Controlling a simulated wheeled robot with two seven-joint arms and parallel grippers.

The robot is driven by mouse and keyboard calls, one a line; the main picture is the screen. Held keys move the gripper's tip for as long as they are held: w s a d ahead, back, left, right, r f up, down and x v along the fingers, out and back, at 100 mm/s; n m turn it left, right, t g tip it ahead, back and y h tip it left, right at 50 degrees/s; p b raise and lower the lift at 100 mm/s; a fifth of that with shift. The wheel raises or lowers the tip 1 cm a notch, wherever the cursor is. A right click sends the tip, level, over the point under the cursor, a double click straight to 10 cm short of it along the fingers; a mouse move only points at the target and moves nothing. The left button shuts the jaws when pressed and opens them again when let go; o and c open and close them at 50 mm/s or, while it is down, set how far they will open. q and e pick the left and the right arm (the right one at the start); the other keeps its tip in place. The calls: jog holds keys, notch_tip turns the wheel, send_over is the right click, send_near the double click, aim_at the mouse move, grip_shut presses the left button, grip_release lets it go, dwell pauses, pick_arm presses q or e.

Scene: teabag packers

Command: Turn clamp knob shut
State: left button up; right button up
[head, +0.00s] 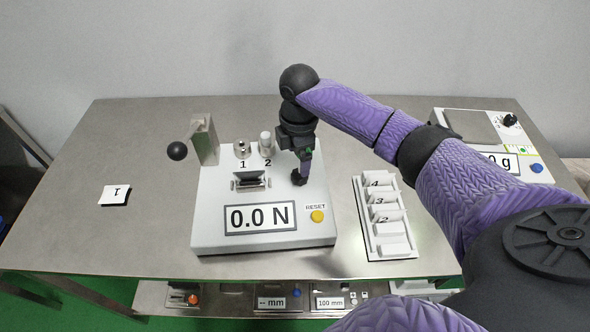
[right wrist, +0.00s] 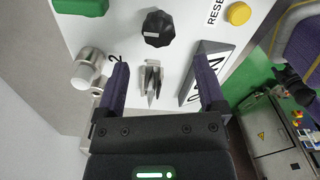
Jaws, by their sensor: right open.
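The clamp knob is a black lobed knob (head: 299,179) on the top of the white force tester (head: 212,225), right of the small metal clamp (head: 249,184). In the right wrist view the knob (right wrist: 158,28) stands clear, just beyond the fingertips, and the clamp jaws (right wrist: 151,84) show between the fingers. My right gripper (head: 304,166) points down above the knob side of the tester. In its wrist view the right gripper (right wrist: 162,68) is open, with nothing held between its purple fingers. My left gripper is not in view.
Posts marked 1 (head: 242,149) and 2 (head: 266,143) stand behind the clamp. A lever with a black ball (head: 177,151) rises at the left. A yellow reset button (head: 317,216), a white teabag rack (head: 370,241) and a scale (head: 470,125) are to the right. The left table is mostly clear.

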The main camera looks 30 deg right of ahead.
aim_at(298, 174)
notch_tip(298, 174, down, 6)
jog(key=shift+r+b, duration=0.25)
jog(key=shift+b, duration=0.6)
jog(key=shift+f, duration=0.2)
jog(key=shift+c, duration=0.2)
grip_shut()
